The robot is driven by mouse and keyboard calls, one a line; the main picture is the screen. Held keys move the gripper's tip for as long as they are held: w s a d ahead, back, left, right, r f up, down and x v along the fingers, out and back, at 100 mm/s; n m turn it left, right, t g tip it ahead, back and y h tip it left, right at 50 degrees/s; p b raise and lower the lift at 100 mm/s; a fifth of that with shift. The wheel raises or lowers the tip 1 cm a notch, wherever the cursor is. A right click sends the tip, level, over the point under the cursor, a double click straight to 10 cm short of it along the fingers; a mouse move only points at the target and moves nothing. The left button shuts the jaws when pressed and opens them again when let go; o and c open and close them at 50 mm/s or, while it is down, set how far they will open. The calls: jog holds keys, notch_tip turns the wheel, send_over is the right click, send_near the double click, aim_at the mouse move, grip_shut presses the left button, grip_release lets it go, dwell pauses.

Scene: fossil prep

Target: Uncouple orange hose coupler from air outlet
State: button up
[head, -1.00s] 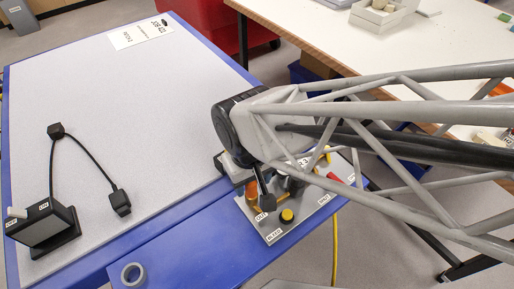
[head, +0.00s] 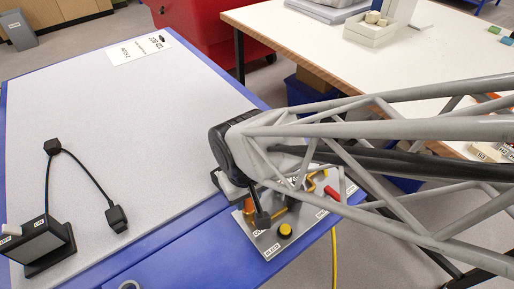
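A small grey panel (head: 277,249) with labels, one of which seems to read BLEED, sits on the blue table edge. An orange part (head: 248,207), likely the hose coupler, shows at its left side, partly hidden by my arm. My gripper (head: 262,219) points down over the panel, just right of this orange part in the picture. Only a dark finger shows clearly, so its opening and any contact with the coupler cannot be seen. The air outlet cannot be made out behind the gripper and wrist.
The panel also carries a yellow knob (head: 285,230) and a red handle (head: 332,193). A yellow hose (head: 334,262) hangs below it. A black switch box (head: 42,243) and a cable (head: 88,174) lie on the left of the grey mat (head: 130,110), whose middle is clear.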

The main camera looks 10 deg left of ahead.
jog(key=shift+s+d+f, duration=0.25)
jog(key=shift+f, duration=0.4)
jog(key=shift+s+d+f, duration=0.25)
jog(key=shift+f, duration=0.35)
grip_shut()
jog(key=shift+r, duration=0.85)
jog(key=shift+w+a+r, duration=0.15)
jog(key=shift+r, duration=2.5)
jog(key=shift+r, duration=0.2)
jog(key=shift+r, duration=2.4)
